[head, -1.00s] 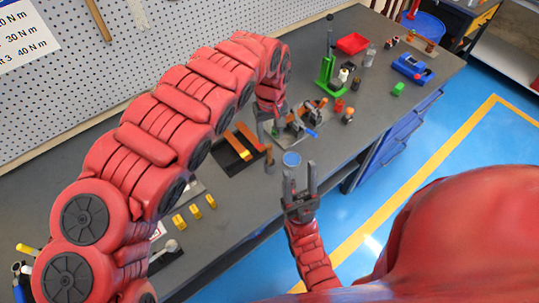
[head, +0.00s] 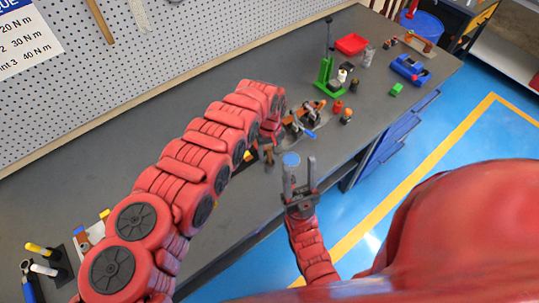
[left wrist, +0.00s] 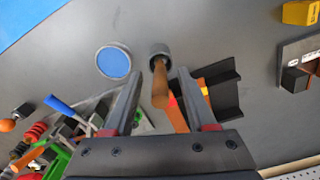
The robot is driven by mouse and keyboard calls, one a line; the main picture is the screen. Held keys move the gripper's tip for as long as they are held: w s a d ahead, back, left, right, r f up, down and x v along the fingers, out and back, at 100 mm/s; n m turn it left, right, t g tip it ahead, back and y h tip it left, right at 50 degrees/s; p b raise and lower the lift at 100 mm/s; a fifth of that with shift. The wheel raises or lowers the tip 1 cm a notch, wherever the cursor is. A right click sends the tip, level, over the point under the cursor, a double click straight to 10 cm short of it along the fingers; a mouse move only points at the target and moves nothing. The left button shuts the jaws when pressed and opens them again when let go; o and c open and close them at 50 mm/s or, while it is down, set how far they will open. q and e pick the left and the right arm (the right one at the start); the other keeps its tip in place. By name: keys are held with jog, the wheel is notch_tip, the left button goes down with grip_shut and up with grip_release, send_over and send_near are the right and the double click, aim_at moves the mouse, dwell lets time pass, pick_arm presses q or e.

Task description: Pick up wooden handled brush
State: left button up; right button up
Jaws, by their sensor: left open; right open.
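The wooden handled brush (left wrist: 160,84) appears in the left wrist view as a brown handle pointing toward the camera, with a round dark grey end at the bench. In the head view the brush (head: 268,157) stands near the bench's front edge, partly hidden by my left arm. My left gripper (left wrist: 160,74) is open, with its fingers on either side of the handle in the picture; contact is not visible. Its fingers are mostly hidden in the head view. My right gripper (head: 299,160) is open and empty, off the bench's front edge.
A round blue-topped container (left wrist: 114,62) stands beside the brush. A black holder (left wrist: 222,88) with copper-coloured bars is on its other side. Clamps and tools (head: 301,118) lie close by. A green press (head: 326,75) and red tray (head: 351,44) are farther back.

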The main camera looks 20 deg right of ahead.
pick_arm(q)
jog(key=shift+f, duration=1)
grip_shut()
